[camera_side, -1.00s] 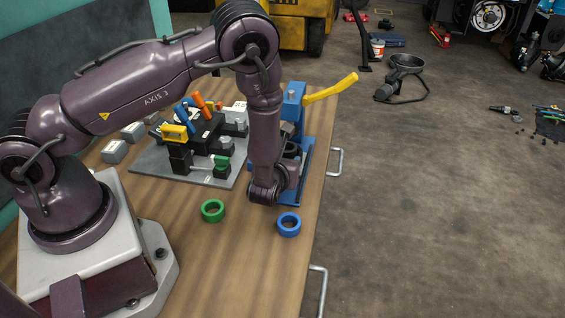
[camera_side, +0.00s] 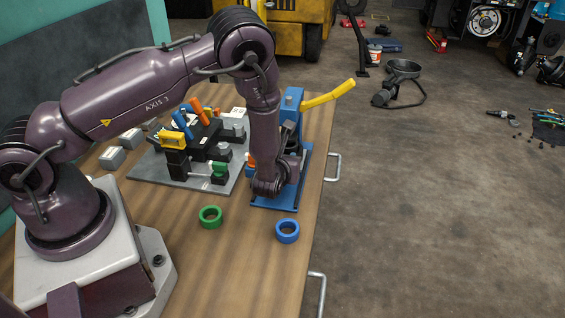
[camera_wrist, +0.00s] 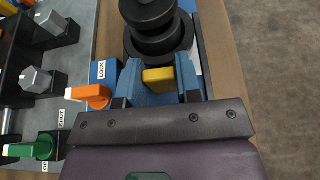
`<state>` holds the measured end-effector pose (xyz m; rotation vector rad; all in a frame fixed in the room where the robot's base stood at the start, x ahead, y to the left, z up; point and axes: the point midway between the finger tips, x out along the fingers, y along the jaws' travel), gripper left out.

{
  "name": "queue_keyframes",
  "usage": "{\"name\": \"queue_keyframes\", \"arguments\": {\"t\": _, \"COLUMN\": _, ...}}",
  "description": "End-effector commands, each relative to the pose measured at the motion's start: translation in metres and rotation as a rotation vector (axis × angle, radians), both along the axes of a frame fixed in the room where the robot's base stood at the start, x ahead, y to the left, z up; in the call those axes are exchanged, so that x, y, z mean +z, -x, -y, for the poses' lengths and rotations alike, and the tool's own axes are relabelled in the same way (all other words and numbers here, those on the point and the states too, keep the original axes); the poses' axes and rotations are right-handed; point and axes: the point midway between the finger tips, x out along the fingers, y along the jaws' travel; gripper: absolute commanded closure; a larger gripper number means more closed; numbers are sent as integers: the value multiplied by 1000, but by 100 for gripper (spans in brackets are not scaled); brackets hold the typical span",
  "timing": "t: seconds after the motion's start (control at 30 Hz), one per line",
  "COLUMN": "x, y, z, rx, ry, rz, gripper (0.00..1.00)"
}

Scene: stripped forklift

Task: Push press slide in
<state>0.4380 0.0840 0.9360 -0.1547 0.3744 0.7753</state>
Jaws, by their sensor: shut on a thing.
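The blue press (camera_side: 291,103) with its yellow lever (camera_side: 328,95) stands near the table's right edge, over a blue base (camera_side: 277,202). My gripper (camera_wrist: 159,72) is low over this base, pointing toward the press column; in the side view my wrist mostly hides it. In the wrist view its two fingers are shut on a small yellow block (camera_wrist: 159,80), which looks like the slide's handle. A stack of black round parts (camera_wrist: 158,38) stands just beyond the fingertips. How far the slide sits under the press is hidden.
An orange lever (camera_wrist: 88,94) with a LOCK label is close left of my fingers. A grey plate (camera_side: 150,172) with several clamps and knobs lies left of the press. A green ring (camera_side: 210,217) and a blue ring (camera_side: 287,230) lie in front on clear wood.

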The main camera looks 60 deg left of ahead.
Motion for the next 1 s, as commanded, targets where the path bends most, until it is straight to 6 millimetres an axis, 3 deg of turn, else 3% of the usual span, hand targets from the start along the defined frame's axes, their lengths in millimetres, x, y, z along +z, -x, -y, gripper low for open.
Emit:
{"name": "queue_keyframes", "arguments": {"t": 0.03, "x": 0, "y": -4, "z": -4, "rx": -1, "ry": -1, "rz": 3, "gripper": 100}}
{"name": "queue_keyframes", "arguments": {"t": 0.07, "x": 0, "y": -4, "z": -4, "rx": 0, "ry": -1, "rz": 3, "gripper": 66}}
{"name": "queue_keyframes", "arguments": {"t": 0.17, "x": 0, "y": -4, "z": -6, "rx": 2, "ry": -3, "rz": 2, "gripper": 43}}
{"name": "queue_keyframes", "arguments": {"t": 0.67, "x": 2, "y": 0, "z": -1, "rx": 1, "ry": -2, "rz": 3, "gripper": 43}}
{"name": "queue_keyframes", "arguments": {"t": 1.0, "x": 27, "y": 42, "z": 42, "rx": -2, "ry": -2, "rz": 3, "gripper": 43}}
